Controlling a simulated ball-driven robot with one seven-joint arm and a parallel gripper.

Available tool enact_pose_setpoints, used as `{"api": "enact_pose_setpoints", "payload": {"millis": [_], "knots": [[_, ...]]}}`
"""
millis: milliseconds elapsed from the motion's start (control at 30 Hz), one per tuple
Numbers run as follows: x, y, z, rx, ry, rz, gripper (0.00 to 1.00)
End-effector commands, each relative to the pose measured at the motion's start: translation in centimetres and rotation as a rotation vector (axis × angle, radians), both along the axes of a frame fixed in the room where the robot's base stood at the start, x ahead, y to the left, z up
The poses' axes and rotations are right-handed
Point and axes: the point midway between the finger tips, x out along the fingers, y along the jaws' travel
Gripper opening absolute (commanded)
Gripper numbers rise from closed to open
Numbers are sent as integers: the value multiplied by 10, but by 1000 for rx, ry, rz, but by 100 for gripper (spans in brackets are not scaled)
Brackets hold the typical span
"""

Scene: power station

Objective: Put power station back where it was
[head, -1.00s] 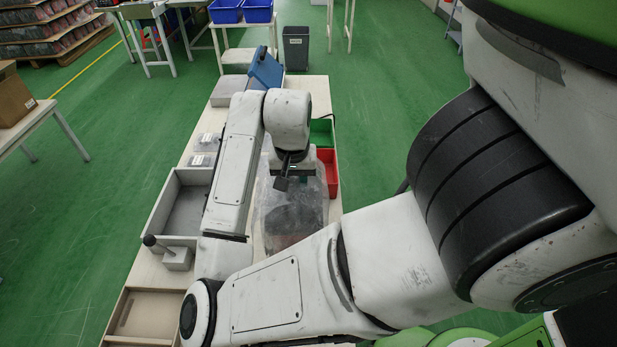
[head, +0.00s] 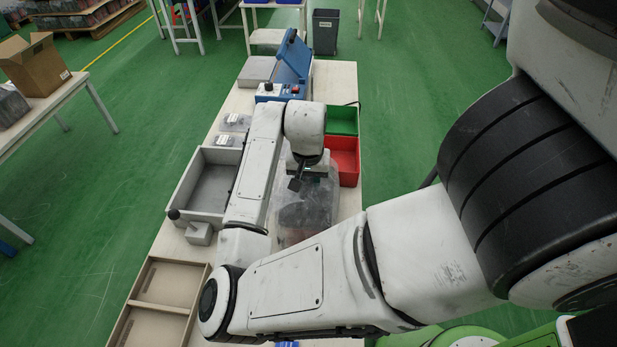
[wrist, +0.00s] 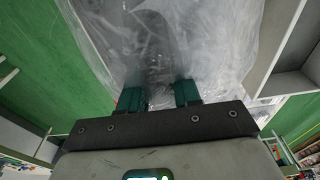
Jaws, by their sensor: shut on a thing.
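A large clear plastic bag (head: 308,212) with a dark item inside hangs or stands below my gripper (head: 298,182); the item's shape is blurred by the film, and I take it to be the power station. In the wrist view, the clear bag (wrist: 190,40) fills the middle, and my gripper (wrist: 160,93) is shut on its edge with two dark green fingers. My arm covers part of the bag in the head view. I cannot tell whether the bag touches the table.
The long table (head: 332,80) carries a blue machine (head: 292,62) at its far end. A green bin (head: 342,119) and a red bin (head: 343,160) sit at right. A grey tray (head: 190,212), a wooden tray (head: 150,307) and small labelled bags (head: 235,122) lie at left.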

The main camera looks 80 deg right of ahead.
Motion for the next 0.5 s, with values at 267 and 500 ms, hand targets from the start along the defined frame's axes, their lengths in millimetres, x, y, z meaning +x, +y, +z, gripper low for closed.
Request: {"api": "enact_pose_setpoints", "payload": {"millis": [267, 500], "knots": [[0, 0, -3, 0, 0, 0, 33], [0, 0, -2, 0, 0, 0, 56]]}}
